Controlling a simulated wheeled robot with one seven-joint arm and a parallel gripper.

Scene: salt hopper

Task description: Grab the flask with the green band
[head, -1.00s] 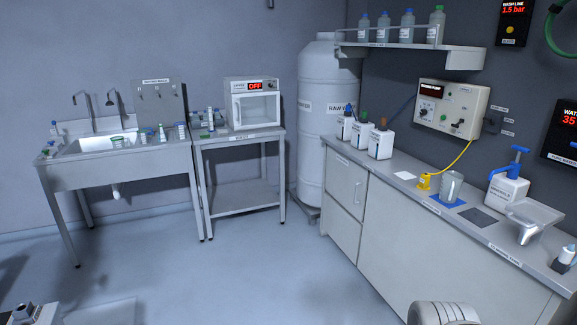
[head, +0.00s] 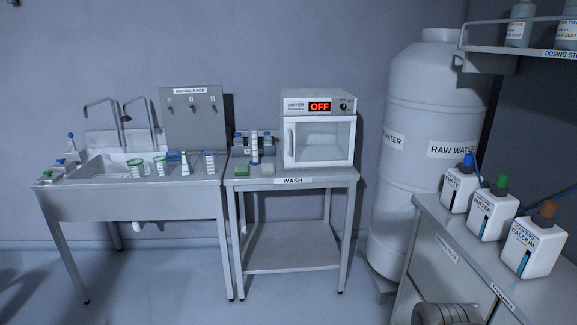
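A small conical vessel with green on it (head: 185,163) stands at the right part of the sink unit's front edge and looks like the flask with the green band. A clear cup-shaped vessel with a green rim (head: 136,168) stands to its left, with another clear vessel with green marks (head: 160,166) between them. A clear vessel with blue marks (head: 209,162) stands just right of the conical one. All are small and far off, so fine detail is unclear. My gripper is not in view.
The steel sink (head: 102,166) has two taps behind it. The wash table (head: 312,174) adjoins it on the right, bearing a dryer (head: 319,130) that reads OFF. A raw water tank (head: 405,180) and a counter (head: 470,262) stand at right. The floor in front is clear.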

